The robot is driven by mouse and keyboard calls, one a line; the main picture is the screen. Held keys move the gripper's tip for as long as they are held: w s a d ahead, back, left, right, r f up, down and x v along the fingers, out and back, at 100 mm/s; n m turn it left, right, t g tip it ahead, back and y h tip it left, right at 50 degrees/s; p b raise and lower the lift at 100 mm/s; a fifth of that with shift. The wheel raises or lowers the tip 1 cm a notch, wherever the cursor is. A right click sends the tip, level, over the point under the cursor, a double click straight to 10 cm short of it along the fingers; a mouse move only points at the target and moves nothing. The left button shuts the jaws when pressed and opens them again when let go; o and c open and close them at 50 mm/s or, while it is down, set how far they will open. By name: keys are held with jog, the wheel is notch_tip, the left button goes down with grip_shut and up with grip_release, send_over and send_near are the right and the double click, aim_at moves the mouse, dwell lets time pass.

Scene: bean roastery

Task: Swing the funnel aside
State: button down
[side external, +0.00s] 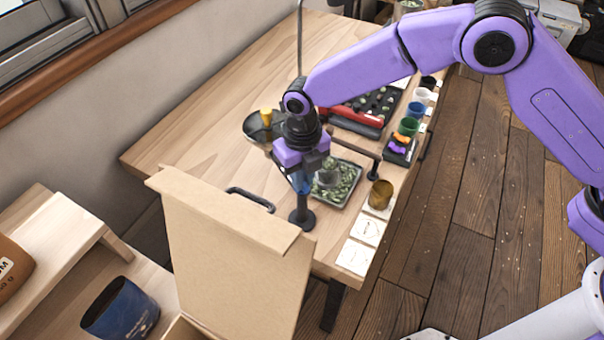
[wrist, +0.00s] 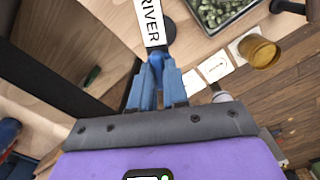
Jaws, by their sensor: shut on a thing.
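My gripper (side external: 301,187) is shut, low over the table's front part, just above a round black stand base (side external: 302,217). In the wrist view its blue fingers (wrist: 157,64) meet at the near end of a white bar (wrist: 150,22) lettered "RIVER", with its first letters cut off. The piece between the fingertips is mostly hidden. A greyish, see-through cup shape (side external: 328,174), likely the funnel, shows just right of my gripper, over the tray of green beans (side external: 357,201). I cannot tell how it joins the bar. The tray also shows in the wrist view (wrist: 207,30).
An open cardboard box (side external: 230,230) stands close in front of my gripper. A brown cup (side external: 381,194) and white cards (side external: 355,257) line the table's right edge. A black bracket (side external: 374,168) stands beside the tray. The table's left part (side external: 190,140) is clear.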

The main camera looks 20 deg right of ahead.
jog(key=n, duration=0.5)
jog(key=shift+n, duration=0.4)
jog(key=shift+r+n, duration=0.1)
jog(key=shift+n, duration=0.2)
jog(key=c, duration=1.1)
grip_release()
notch_tip(320, 180, up, 17)
jog(key=shift+r, duration=0.2)
